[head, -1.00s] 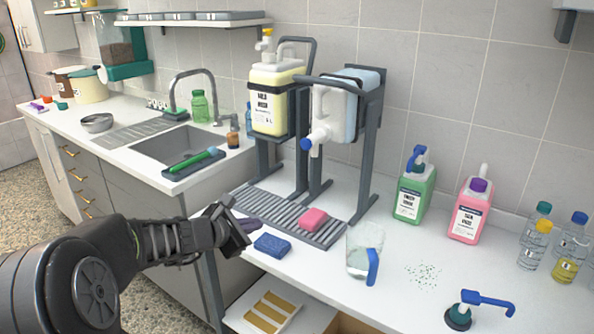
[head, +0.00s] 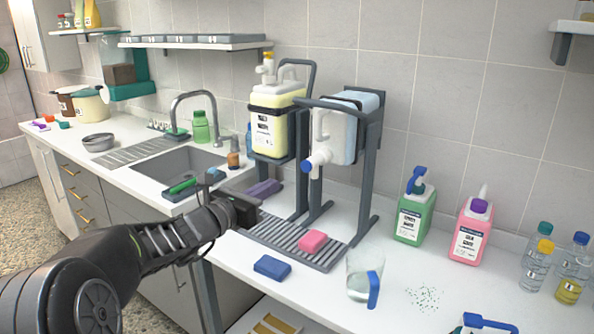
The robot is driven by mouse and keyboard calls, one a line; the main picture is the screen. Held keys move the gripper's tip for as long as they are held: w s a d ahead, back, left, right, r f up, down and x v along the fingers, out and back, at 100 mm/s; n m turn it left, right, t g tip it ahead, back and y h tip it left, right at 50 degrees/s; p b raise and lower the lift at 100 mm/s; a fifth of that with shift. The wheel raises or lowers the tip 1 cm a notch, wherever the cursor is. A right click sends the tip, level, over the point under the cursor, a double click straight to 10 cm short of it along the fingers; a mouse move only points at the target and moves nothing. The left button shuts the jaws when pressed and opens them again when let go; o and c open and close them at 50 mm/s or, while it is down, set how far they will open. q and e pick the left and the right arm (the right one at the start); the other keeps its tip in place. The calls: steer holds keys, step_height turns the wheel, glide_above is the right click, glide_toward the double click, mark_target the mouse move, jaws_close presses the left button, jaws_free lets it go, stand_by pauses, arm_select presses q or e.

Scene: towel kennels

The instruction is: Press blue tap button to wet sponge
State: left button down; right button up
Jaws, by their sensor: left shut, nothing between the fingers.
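The blue tap button (head: 306,166) sits on the front of the white spigot of the clear-blue container (head: 363,115), which hangs in a dark grey stand. A pink sponge (head: 312,241) lies on the slatted drip grate (head: 325,259) below the tap. A blue sponge (head: 272,268) lies on the white counter in front of the grate. My right gripper is not in view.
A yellow container (head: 276,130) hangs in the stand left of the tap. A clear jug with a blue handle (head: 374,289) stands right of the grate. A sink (head: 178,165) is at the left.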

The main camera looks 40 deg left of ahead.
mark_target(304, 167)
arm_select(q)
steer(key=w+p, duration=0.1)
steer(key=w, duration=1)
steer(key=shift+w+a+p, duration=0.1)
steer(key=shift+w+p, duration=0.15)
steer(key=shift+p, duration=0.1)
steer(key=shift+w+f, duration=0.1)
